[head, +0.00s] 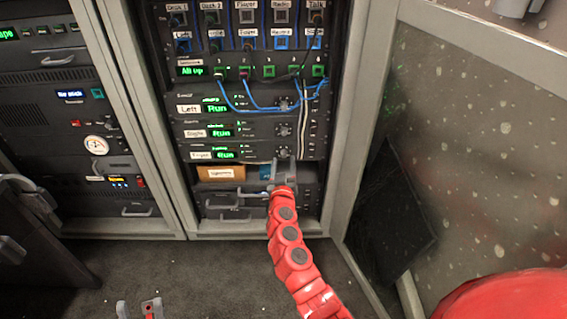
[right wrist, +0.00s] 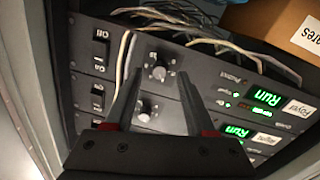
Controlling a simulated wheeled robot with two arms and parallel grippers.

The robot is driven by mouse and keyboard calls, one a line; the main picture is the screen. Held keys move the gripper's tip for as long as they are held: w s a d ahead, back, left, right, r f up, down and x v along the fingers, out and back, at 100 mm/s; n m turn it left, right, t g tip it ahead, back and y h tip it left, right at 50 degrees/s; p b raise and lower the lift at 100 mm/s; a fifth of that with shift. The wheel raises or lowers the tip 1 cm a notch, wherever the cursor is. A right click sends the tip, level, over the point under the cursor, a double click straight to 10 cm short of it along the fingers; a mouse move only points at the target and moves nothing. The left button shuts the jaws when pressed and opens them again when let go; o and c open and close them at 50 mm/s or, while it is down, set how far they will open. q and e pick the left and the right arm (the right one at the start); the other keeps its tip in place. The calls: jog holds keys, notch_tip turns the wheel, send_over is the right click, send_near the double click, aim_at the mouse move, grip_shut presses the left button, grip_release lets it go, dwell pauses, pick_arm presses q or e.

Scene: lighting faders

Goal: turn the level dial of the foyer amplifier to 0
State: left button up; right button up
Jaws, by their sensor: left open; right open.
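The foyer amplifier (head: 240,154) is the lowest of three similar units in the rack, with a "Foyer" label and a green "Run" display. Its level dial (right wrist: 158,72) is a dark round knob; I cannot read its setting. In the right wrist view the rack appears upside down, with the foyer label (right wrist: 298,108) at the right. My right gripper (right wrist: 160,68) is open and empty, its fingers on either side of the dial in the picture; contact is not visible. In the head view this gripper (head: 284,173) is just below the dial. My left gripper (head: 138,306) is open at the bottom edge, away from the rack.
A neighbouring amplifier's dial (right wrist: 147,107) is close by. Pale cables (right wrist: 210,35) run near the foyer panel. A cardboard box (head: 221,174) sits in the bay below. Blue patch cables (head: 250,106) hang above. An open rack door (head: 470,130) stands at the right.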

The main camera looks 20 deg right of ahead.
jog(key=shift+w+d, duration=0.25)
jog(key=shift+w, duration=0.45)
grip_shut()
